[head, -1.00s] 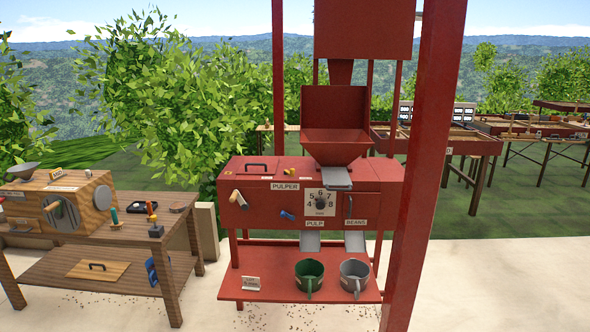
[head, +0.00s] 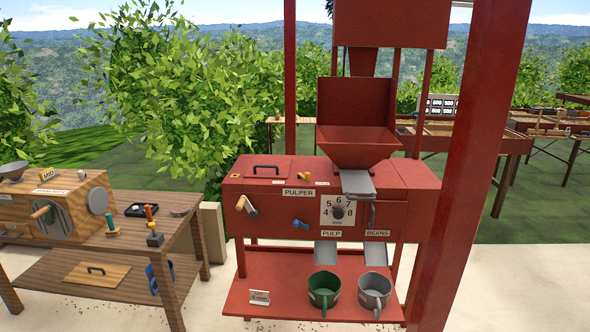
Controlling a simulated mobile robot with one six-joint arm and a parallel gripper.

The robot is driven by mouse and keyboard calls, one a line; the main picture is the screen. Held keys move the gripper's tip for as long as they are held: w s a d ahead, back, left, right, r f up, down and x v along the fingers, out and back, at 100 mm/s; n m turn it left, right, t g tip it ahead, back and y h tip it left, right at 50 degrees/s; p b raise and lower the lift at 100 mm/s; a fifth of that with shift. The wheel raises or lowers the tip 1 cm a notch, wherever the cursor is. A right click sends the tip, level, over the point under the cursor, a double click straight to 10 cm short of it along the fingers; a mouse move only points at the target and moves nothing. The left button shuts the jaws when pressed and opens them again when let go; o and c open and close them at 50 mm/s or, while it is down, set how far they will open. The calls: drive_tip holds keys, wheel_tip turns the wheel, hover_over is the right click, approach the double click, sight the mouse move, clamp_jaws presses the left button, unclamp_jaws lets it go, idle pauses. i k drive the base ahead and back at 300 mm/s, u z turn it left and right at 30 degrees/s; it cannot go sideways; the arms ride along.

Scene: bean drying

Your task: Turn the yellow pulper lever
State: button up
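The red pulper (head: 270,212) stands in the middle of the head view, with its name plate on the front. A small yellow piece (head: 304,176) sits on its top, left of the hopper; it is too small to tell its shape or which way it is turned. A crank with a tan grip (head: 247,206) is at the left of the front. A blue knob (head: 300,224) and a numbered dial (head: 338,211) are to its right. My gripper is not in view.
A green cup (head: 323,292) and a grey cup (head: 374,291) stand on the lower red shelf (head: 290,309). A red post (head: 483,150) rises at the right front. A wooden bench (head: 180,222) with tools stands left. Pale floor lies between.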

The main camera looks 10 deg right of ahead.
sight(306, 177)
drive_tip(key=u, duration=0.7)
drive_tip(key=i, duration=1)
drive_tip(key=u, duration=0.6)
